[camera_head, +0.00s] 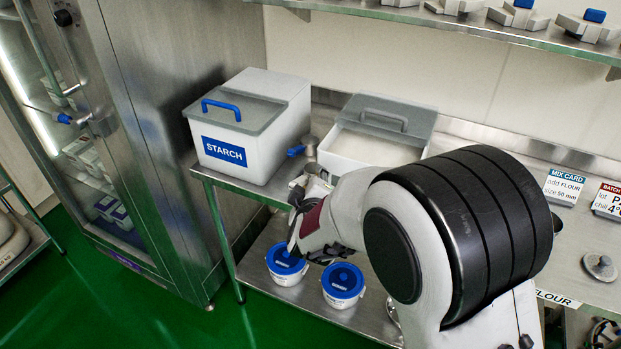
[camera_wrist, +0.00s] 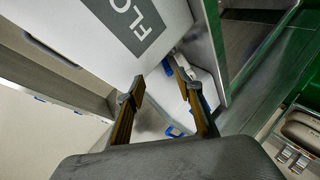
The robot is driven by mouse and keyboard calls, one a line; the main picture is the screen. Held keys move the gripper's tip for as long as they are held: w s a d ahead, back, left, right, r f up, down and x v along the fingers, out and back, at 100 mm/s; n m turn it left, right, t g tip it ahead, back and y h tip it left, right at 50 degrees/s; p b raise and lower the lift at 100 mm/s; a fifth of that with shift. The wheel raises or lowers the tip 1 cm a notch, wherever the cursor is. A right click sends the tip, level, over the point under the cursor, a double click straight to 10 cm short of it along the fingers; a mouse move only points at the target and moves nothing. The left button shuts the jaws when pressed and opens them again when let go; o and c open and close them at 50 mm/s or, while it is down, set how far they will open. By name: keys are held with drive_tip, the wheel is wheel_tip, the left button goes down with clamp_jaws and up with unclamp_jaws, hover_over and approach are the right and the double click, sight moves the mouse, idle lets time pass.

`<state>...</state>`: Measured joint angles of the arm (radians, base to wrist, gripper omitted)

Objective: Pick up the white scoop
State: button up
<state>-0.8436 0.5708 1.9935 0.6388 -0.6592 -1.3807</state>
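My gripper (camera_wrist: 157,90) is open in the wrist view, with a gap between its two fingers and nothing seen held. In the head view my wrist is in front of the shelf edge, below the gap between the two bins, and my arm hides the fingertips. I cannot single out the white scoop with certainty. A metal piece with a blue end (camera_head: 300,150) stands in the gap between the bins. In the wrist view, white and blue shapes show beyond and between the fingers, too small and cut off to name.
The white STARCH bin (camera_head: 247,163) with its grey lid stands left on the steel table. A second lidded bin (camera_head: 375,149) stands right of it; a FLO-lettered bin (camera_wrist: 130,25) fills the wrist view's upper left. Two blue-lidded tubs (camera_head: 343,286) sit on the lower shelf. A steel cabinet (camera_head: 170,70) is left.

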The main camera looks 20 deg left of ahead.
sight(298, 182)
drive_tip(key=s+a+f+n+t, duration=0.1)
drive_tip(key=a+f+n, duration=0.1)
drive_tip(key=a+f, duration=0.2)
drive_tip(key=shift+f, duration=0.4)
drive_tip(key=shift+x, duration=1.25)
drive_tip(key=shift+w, duration=0.15)
drive_tip(key=shift+x, duration=2.5)
drive_tip(key=shift+a, duration=0.1)
clamp_jaws()
